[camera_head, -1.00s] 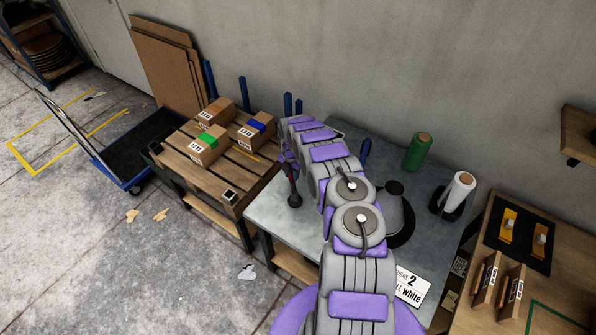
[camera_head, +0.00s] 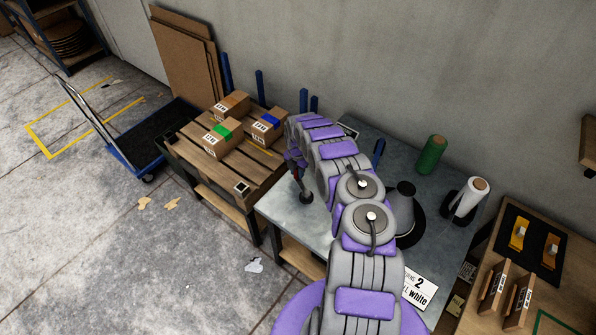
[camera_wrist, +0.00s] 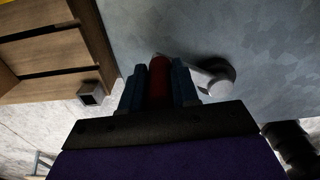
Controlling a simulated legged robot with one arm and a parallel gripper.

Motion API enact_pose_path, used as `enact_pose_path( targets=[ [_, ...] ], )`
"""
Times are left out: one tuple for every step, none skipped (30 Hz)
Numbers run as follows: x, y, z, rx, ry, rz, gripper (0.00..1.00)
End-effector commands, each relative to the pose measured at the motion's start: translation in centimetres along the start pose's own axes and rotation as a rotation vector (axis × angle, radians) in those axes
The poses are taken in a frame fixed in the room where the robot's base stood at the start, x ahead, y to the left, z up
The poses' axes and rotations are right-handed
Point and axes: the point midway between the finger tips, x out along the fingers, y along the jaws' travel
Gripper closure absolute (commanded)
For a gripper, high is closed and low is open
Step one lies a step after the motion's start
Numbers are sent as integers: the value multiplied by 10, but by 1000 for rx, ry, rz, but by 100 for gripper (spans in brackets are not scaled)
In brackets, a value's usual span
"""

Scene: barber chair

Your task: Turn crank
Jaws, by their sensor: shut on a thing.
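The crank shows in the wrist view as a red grip (camera_wrist: 158,80) with a pale grey arm running right to a round hub (camera_wrist: 217,80) over the grey tabletop. My gripper (camera_wrist: 159,90) is shut on the red grip, with one dark blue finger on each side. In the head view, my gripper (camera_head: 295,165) is near the table's left edge, just above and left of the crank's dark round base (camera_head: 306,198). My arm and gripper hide part of the crank there.
A grey table (camera_head: 290,215) carries a green roll (camera_head: 432,154), a white roll (camera_head: 470,196), a dark cone-shaped item (camera_head: 404,205) and a sign (camera_head: 421,287). A pallet table (camera_head: 190,160) with 3 boxes stands left of it. A wall runs behind.

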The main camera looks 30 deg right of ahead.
Motion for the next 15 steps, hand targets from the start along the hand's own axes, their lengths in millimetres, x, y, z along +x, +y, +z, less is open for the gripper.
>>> enact_pose_path(
  targets=[
    [-1,3,-2,-1,0,5,100],
    [-1,3,-2,-1,0,5,69],
    [-1,3,-2,-1,0,4,65],
    [-1,3,-2,-1,0,4,62],
    [-1,3,-2,-1,0,3,59],
    [-1,2,-2,-1,0,3,55],
    [0,2,-1,-1,0,3,52],
    [0,2,-1,-1,0,3,49],
    [0,1,-1,0,1,3,46],
    [0,1,-1,0,1,3,45],
    [0,1,0,0,1,3,45],
    [0,0,0,0,2,3,45],
    [0,0,0,0,2,3,45],
    [0,0,1,0,2,3,45],
    [0,0,1,0,3,3,45]
  ],
)
